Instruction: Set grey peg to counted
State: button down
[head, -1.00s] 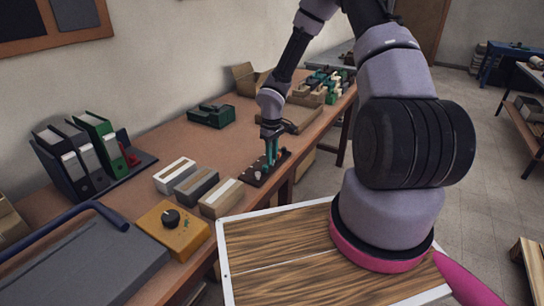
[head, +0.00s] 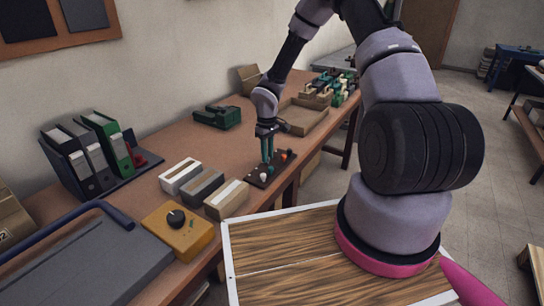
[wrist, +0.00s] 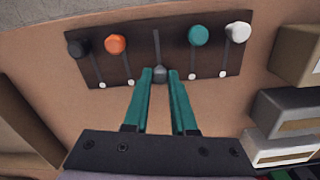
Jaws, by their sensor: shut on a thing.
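A dark board (wrist: 100,68) carries a row of pegs in slots, each slot with a white dot at its near end in the wrist view. The grey peg (wrist: 160,74) stands at the near end of its middle slot, where no white dot shows. The other pegs, black (wrist: 78,42), orange (wrist: 115,44), teal (wrist: 199,36) and white (wrist: 238,32), stand at the far ends. My gripper (wrist: 160,72) is shut on the grey peg, one teal finger on each side. In the head view my gripper (head: 267,160) reaches down to the board (head: 254,177), partly hiding it.
Three boxes, white (head: 180,176), dark grey (head: 202,187) and tan (head: 227,199), stand left of the board. A yellow box with a black knob (head: 176,218) is nearer. A shallow tray (head: 300,118) lies behind the board. The table's front edge runs close by.

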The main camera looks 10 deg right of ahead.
jog(key=c, duration=1)
grip_release()
notch_tip(320, 180, up, 11)
jog(key=s+d+r+m+t+h, duration=0.1)
jog(key=s+d+r+m, duration=0.2)
jog(key=r, duration=0.8)
jog(key=s+d+r+m+t, duration=0.25)
jog(key=s+r, duration=0.35)
jog(key=r, duration=0.5)
jog(key=s+r+m+t+y, duration=0.1)
jog(key=s+r+m, duration=0.1)
jog(key=s+r, duration=0.4)
jog(key=s+r+m+t+y, duration=0.2)
jog(key=s+r, duration=0.5)
jog(key=s, duration=0.5)
jog(key=shift+d+r+m, duration=0.3)
jog(key=shift+d+m, duration=0.05)
jog(key=shift+m, duration=0.3)
